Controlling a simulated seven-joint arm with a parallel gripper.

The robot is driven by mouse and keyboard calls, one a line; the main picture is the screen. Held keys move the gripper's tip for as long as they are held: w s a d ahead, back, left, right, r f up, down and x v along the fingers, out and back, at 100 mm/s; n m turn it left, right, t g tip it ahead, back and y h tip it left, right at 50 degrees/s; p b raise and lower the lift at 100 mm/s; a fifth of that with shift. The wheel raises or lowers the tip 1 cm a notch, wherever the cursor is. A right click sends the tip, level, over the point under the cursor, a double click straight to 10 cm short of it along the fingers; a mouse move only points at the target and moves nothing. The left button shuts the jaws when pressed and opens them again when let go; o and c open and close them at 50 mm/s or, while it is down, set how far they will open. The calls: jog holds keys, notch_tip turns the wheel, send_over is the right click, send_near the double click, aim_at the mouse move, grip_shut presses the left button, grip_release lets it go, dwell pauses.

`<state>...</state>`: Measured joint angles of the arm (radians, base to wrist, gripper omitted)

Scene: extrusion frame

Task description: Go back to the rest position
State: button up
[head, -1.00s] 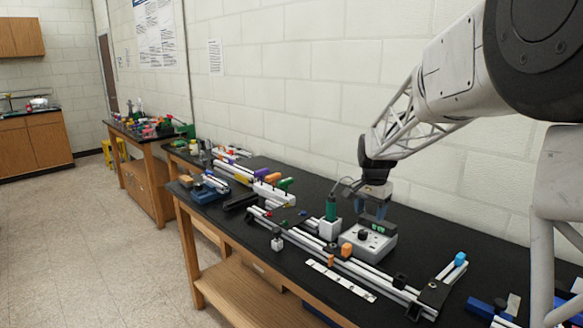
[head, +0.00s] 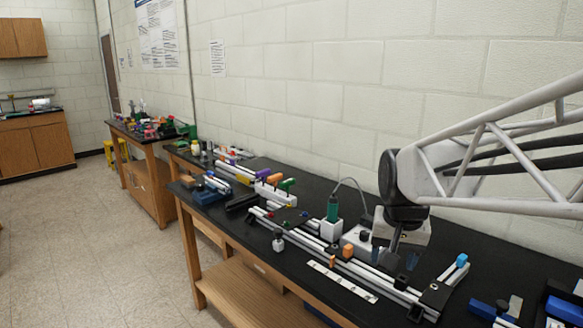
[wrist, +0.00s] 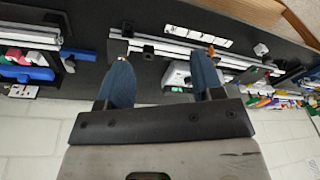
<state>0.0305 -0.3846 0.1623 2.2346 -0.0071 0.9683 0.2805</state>
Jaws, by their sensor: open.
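My gripper (head: 385,258) is over the right part of the bench in the head view, near the grey-white box. In the wrist view my gripper (wrist: 162,62) shows two blue fingers spread apart with nothing between them. The aluminium extrusion frame (head: 345,268) lies along the bench, with an orange block (head: 347,251) on it and a blue-topped piece (head: 461,260) at its right end. The grey-white box with a dark knob (head: 354,236) is partly hidden behind my gripper.
A green-handled tool (head: 332,208) stands in a white holder (head: 331,230), with a cable behind it. A white strip (head: 343,281) lies at the front edge. Blue bins (head: 562,308) are at the far right. The block wall stands close behind the bench.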

jog(key=s+a+f+n, duration=0.1)
jog(key=s+f+n, duration=0.2)
jog(key=s, duration=1.3)
jog(key=shift+s+f+t, duration=0.25)
jog(key=shift+f+t, duration=0.15)
jog(key=shift+f, duration=0.15)
